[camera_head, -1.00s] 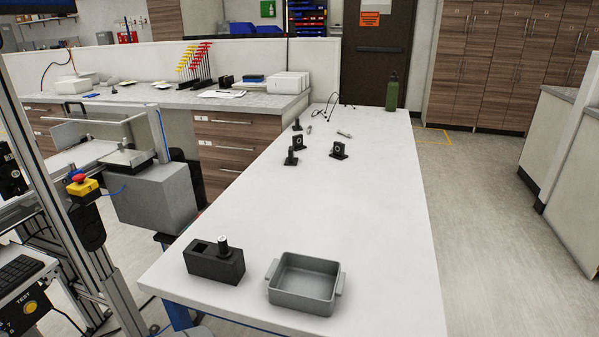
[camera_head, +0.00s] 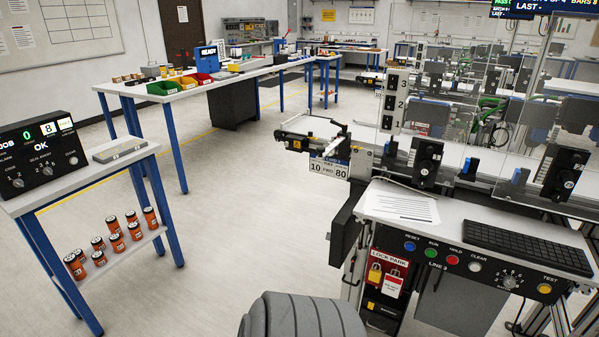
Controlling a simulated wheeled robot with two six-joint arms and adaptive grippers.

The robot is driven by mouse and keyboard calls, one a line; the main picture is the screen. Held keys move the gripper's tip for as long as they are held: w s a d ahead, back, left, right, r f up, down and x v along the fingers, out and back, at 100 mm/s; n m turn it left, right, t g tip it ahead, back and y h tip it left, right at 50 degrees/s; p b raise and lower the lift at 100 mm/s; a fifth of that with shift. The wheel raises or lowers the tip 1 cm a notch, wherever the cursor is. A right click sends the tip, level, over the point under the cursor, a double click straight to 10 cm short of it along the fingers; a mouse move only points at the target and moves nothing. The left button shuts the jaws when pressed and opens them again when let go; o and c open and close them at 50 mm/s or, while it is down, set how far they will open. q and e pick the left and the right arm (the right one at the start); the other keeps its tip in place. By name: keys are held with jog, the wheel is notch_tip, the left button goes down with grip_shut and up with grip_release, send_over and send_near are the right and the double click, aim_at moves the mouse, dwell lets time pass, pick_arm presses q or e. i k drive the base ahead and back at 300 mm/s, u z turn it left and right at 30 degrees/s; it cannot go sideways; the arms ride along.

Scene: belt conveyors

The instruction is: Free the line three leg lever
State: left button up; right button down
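The line three console (camera_head: 460,225) stands at the right, with "LINE 3" on its front. Its front carries several buttons, a dial and a yellow TEST button (camera_head: 544,288). Below is a red "LOCK PARK" board (camera_head: 388,262) with a yellow padlock (camera_head: 375,272) and a red-and-white tag (camera_head: 394,284). A leg lever cannot be made out with certainty. A conveyor end (camera_head: 315,137) with a light bar and dark parts juts left from the line, above a "10 TWO 80" sign (camera_head: 329,168). Neither gripper shows.
A keyboard (camera_head: 527,245) and paper (camera_head: 401,205) lie on the console. Clear panels (camera_head: 470,110) stand behind it. A blue-legged stand (camera_head: 95,180) with orange-and-black cylinders is at the left. A long bench (camera_head: 215,78) with coloured bins stands behind. The floor between is clear.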

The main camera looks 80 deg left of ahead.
aim_at(354, 260)
jog(key=u, duration=1.65)
jog(key=i, duration=1.65)
